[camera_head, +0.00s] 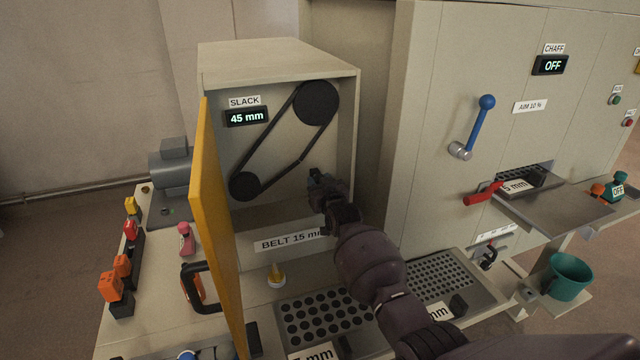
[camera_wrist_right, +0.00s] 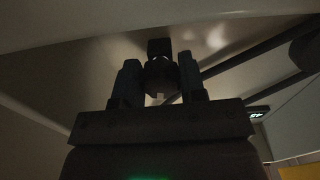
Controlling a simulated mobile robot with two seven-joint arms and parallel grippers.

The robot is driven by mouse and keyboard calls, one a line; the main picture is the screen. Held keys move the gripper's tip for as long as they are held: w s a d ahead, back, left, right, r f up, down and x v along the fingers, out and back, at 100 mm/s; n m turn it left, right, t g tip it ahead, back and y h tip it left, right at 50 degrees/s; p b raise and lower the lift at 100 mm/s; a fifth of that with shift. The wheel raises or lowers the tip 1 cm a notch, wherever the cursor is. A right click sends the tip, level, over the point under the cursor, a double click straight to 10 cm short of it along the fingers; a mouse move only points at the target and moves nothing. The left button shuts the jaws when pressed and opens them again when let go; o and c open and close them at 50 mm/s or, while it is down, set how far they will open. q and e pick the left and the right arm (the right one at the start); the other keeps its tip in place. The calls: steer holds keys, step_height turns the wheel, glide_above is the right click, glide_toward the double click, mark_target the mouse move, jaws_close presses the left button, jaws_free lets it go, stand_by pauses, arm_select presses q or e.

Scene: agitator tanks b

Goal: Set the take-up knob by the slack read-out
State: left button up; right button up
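The slack read-out (camera_head: 246,117) shows 45 mm inside the open belt housing (camera_head: 280,60). A black belt (camera_head: 268,135) runs around a large upper pulley (camera_head: 316,101) and a smaller lower one (camera_head: 244,186). My right gripper (camera_head: 316,181) reaches into the housing's lower right, hiding most of what is at its tips. In the right wrist view, a dark knob (camera_wrist_right: 160,76) lies between the two fingers of my right gripper (camera_wrist_right: 160,85). It is too dark to tell whether they touch it. My left gripper is not in view.
The housing's yellow door (camera_head: 213,220) stands open at its left, with a black handle (camera_head: 190,285). The sign (camera_head: 285,241) reading "BELT 15 m" is partly hidden by my right arm. The machine wall with the blue lever (camera_head: 474,125) stands right of the housing.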

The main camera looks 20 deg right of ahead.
steer(key=shift+c, duration=1.2)
steer(key=shift+m, duration=0.3)
steer(key=m, duration=0.5)
steer(key=shift+a, duration=0.1)
steer(key=m, duration=0.4)
steer(key=shift+a+m, duration=0.1)
steer(key=shift+m, duration=0.9)
steer(key=o, duration=0.9)
steer(key=shift+r, duration=0.1)
